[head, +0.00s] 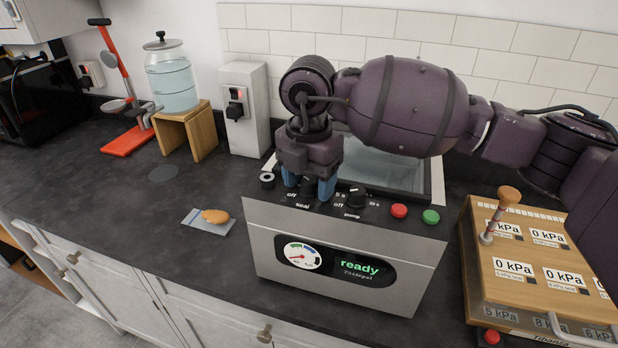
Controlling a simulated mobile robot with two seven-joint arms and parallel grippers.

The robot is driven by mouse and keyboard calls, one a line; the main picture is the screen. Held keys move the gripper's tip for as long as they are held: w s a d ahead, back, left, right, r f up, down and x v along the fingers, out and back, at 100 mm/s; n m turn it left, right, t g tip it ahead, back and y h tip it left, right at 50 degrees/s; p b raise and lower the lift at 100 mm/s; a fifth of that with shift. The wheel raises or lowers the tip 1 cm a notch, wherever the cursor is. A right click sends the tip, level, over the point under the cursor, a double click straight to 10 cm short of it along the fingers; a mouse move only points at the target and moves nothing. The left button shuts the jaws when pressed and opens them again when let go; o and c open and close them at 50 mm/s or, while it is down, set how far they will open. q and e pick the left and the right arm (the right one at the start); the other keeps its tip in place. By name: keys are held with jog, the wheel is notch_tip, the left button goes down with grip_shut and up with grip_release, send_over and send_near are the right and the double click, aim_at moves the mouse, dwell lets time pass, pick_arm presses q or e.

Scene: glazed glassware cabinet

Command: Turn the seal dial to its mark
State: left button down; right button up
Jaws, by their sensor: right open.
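The vacuum sealer (345,250) is a grey box on the dark counter. Its black top panel carries the dials, and its display reads "ready". My right gripper (308,186) points down over the panel, just above the "seal" label. Its two blue fingertips are apart, one on each side of the seal dial (307,188). The dial is mostly hidden by the gripper, so I cannot tell its setting or whether the fingers touch it. My left gripper is not in view.
A pump dial (355,197), a red button (399,211) and a green button (431,217) sit right of the gripper. A wooden-topped box (535,260) with kPa labels stands at the right. A water jar (172,80) stands at back left. The counter's left middle is mostly clear.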

jog(key=c, duration=0.9)
jog(key=shift+f+n+b, duration=0.1)
jog(key=shift+n+b, duration=0.4)
jog(key=shift+b, duration=0.15)
jog(key=n+b, duration=0.2)
jog(key=n, duration=0.1)
jog(key=shift+f, duration=0.1)
jog(key=n+b, duration=0.2)
jog(key=n, duration=0.3)
jog(key=shift+n+b, duration=0.35)
jog(key=shift+n, duration=0.25)
jog(key=shift+r, duration=0.2)
